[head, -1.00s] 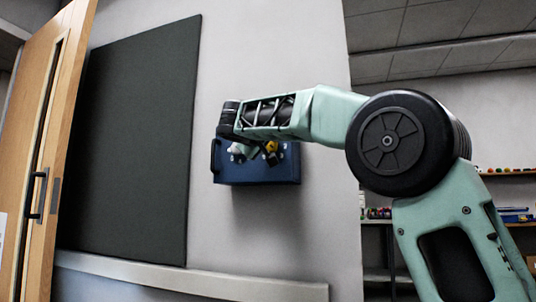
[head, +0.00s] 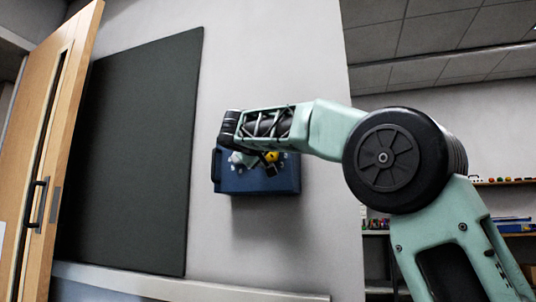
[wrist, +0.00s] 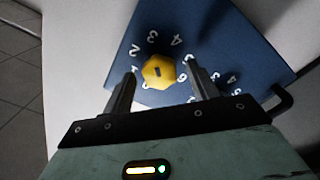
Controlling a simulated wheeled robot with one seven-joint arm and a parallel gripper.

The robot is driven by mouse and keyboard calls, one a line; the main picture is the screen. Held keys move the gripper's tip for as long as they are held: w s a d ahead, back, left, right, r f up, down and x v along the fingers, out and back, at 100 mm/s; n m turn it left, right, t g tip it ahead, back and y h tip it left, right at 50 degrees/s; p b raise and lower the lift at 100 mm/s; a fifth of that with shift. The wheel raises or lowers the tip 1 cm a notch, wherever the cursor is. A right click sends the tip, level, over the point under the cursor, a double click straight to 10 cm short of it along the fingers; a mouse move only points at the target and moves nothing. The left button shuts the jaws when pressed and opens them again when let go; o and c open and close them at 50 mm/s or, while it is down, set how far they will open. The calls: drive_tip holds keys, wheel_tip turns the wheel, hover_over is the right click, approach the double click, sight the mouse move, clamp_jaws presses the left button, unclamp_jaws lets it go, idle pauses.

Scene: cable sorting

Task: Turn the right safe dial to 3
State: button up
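A dark blue safe (head: 284,183) hangs on the pale wall in the head view. Its face fills the upper middle of the wrist view (wrist: 222,32). The right dial is a yellow knob (wrist: 158,71) with white numbers around it, 2, 3 and 4 among them; it also shows in the head view (head: 271,156). I cannot tell which number it points to. My gripper (wrist: 160,76) is open, one finger on each side of the yellow dial, apparently without touching it. In the head view my gripper (head: 262,164) partly covers the safe's face. The other dial is hidden; some of its numbers show.
A black handle (wrist: 284,101) sticks out from the safe's side. A dark board (head: 130,150) covers the wall to the left, beside a wooden door (head: 40,130). A ledge (head: 190,289) runs below. Shelves with small items (head: 505,181) stand at the right.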

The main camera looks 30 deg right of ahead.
drive_tip(key=shift+s+a, duration=0.1)
drive_tip(key=shift+a, duration=0.05)
drive_tip(key=v, duration=1.7)
drive_tip(key=shift+p, duration=0.3)
drive_tip(key=s+a+f+n+g+y, duration=0.1)
drive_tip(key=a+f+n+y, duration=0.25)
drive_tip(key=f, duration=0.65)
drive_tip(key=s+a+f+n+g+y, duration=0.1)
drive_tip(key=s+a+f+n+y, duration=0.2)
drive_tip(key=f, duration=0.7)
drive_tip(key=a+f+n+g+y, duration=0.1)
drive_tip(key=a+f+n+y, duration=0.2)
drive_tip(key=f, duration=0.7)
drive_tip(key=s+a+f+g+y, duration=0.2)
drive_tip(key=s+f+g+y, duration=0.15)
drive_tip(key=s+f, duration=0.85)
drive_tip(key=s+a+f+g+y, duration=0.25)
drive_tip(key=s+f+g, duration=0.25)
drive_tip(key=s+f, duration=0.7)
wheel_tip(320, 180, up, 36)
drive_tip(key=p, duration=3.5)
drive_tip(key=shift+a+f+h, duration=0.2)
drive_tip(key=shift+h, duration=0.15)
